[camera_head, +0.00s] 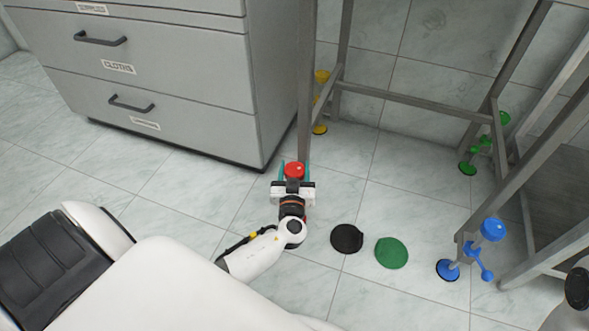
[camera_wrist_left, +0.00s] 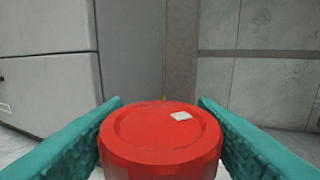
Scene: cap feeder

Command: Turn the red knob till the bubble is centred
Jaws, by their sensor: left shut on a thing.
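The red knob (camera_head: 294,170) sits at the foot of the near left leg of the metal frame. In the left wrist view the red knob (camera_wrist_left: 160,135) fills the lower middle, with a small white mark near its top right. My left gripper (camera_head: 294,178) is shut on the red knob, with one teal finger on each side of it. The fingers also show in the left wrist view (camera_wrist_left: 160,125). No bubble or level can be made out in either view. My right gripper cannot be made out.
A blue knob (camera_head: 493,229), green knob (camera_head: 503,118) and yellow knob (camera_head: 321,76) are at other legs of the metal frame (camera_head: 420,102). A black disc (camera_head: 346,238) and green disc (camera_head: 391,253) lie on the floor. A grey drawer cabinet (camera_head: 190,75) stands behind, left.

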